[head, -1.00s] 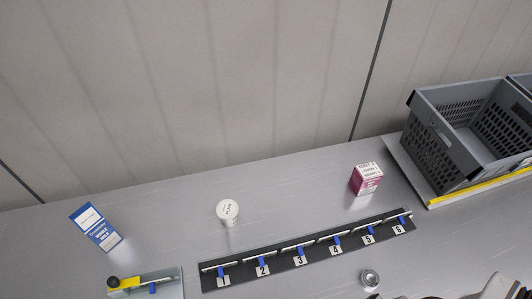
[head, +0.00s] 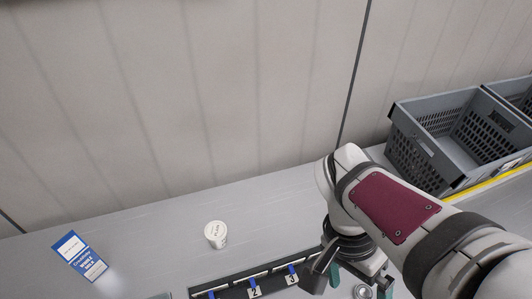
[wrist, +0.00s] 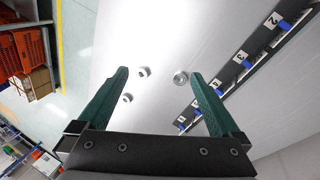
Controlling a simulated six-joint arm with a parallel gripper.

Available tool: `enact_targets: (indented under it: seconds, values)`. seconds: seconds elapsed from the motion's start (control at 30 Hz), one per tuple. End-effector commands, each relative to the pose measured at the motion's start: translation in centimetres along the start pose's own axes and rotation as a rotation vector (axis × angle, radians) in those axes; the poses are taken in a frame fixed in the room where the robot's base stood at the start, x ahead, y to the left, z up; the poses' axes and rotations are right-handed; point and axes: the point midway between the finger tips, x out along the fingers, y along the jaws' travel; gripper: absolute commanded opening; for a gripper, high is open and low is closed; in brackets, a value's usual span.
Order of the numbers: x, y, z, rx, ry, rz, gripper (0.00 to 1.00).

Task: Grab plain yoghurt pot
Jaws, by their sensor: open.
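The plain yoghurt pot (head: 216,234) is a small white tub with dark print on its lid. It stands upright on the grey table in the head view, left of my arm and behind the numbered strip. My gripper (head: 360,286) is to the right of the pot, well apart from it, at the near side of the strip. In the wrist view my gripper (wrist: 158,74) has its two green fingers spread with nothing held between them.
A blue and white milk carton (head: 79,255) stands left of the pot. A black numbered strip (head: 238,291) with blue clips lies in front. Grey crates (head: 425,150) stand at the right. A round metal tin (wrist: 181,78) shows near the right finger. Table around the pot is clear.

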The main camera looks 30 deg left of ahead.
Motion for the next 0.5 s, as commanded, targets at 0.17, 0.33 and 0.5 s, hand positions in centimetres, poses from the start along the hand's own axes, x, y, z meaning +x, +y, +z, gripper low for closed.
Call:
enact_targets:
  seconds: [0.17,0.33,0.5]
  values:
    - [-1.5,-18.1,2.3,-0.009,0.570,0.138,1.00]
    - [-0.1,-30.7,14.4,0.013,1.026,-0.170,1.00]
    - [1.4,-34.0,21.0,0.020,1.154,-0.396,1.00]
